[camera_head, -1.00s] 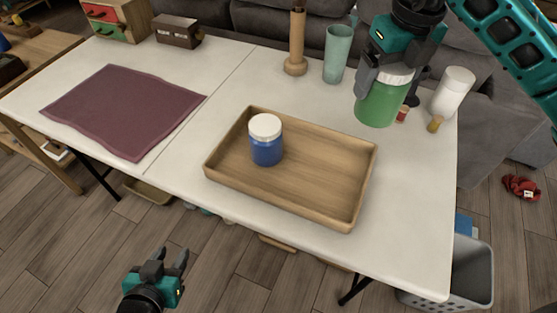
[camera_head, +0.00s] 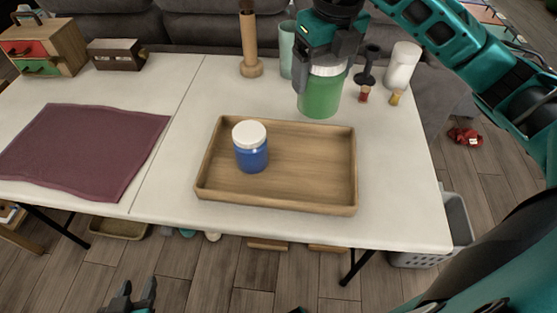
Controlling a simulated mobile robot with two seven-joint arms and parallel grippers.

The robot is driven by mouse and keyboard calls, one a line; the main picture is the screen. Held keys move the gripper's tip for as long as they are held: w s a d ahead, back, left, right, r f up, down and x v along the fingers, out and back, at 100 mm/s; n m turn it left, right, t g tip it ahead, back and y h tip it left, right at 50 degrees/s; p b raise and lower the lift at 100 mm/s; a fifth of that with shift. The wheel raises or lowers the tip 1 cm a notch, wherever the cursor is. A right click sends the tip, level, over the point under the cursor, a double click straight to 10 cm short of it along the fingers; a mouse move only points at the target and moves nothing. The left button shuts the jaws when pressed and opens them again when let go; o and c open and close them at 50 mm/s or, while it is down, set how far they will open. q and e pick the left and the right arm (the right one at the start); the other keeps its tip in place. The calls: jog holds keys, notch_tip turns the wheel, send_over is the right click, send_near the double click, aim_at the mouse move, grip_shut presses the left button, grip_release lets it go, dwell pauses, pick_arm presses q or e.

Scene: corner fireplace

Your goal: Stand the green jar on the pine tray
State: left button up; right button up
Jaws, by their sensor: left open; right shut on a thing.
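The green jar (camera_head: 320,97) has a white lid and is at the back of the white table, behind the right part of the pine tray. My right gripper (camera_head: 328,72) is shut on it near the lid from above. I cannot tell whether the jar's base touches the table. The pine tray (camera_head: 310,166) lies on the table with a low rim. A blue jar (camera_head: 252,156) with a white lid stands upright in its left part; its right part is bare. My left gripper (camera_head: 133,297) is open and empty at the bottom edge, below the table front.
Behind stand a wooden cylinder (camera_head: 249,45), a pale green cup (camera_head: 286,50), a white bottle (camera_head: 402,66) and small red and amber bottles (camera_head: 396,98). A maroon cloth (camera_head: 82,150) lies left. A grey basket (camera_head: 455,235) is on the floor at right.

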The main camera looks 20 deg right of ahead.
aim_at(322, 110)
notch_tip(322, 110, down, 20)
jog(key=shift+r+b, duration=0.1)
jog(key=shift+b, duration=0.85)
jog(key=shift+f, duration=0.2)
jog(key=o, duration=1)
jog(key=shift+r, duration=0.1)
jog(key=shift+r, duration=0.3)
jog(key=r, duration=0.4)
jog(key=s+r, duration=0.1)
jog(key=r, duration=0.2)
jog(key=r+p, duration=0.1)
jog(key=r, duration=0.3)
jog(key=shift+s+r, duration=0.25)
jog(key=shift+r, duration=0.1)
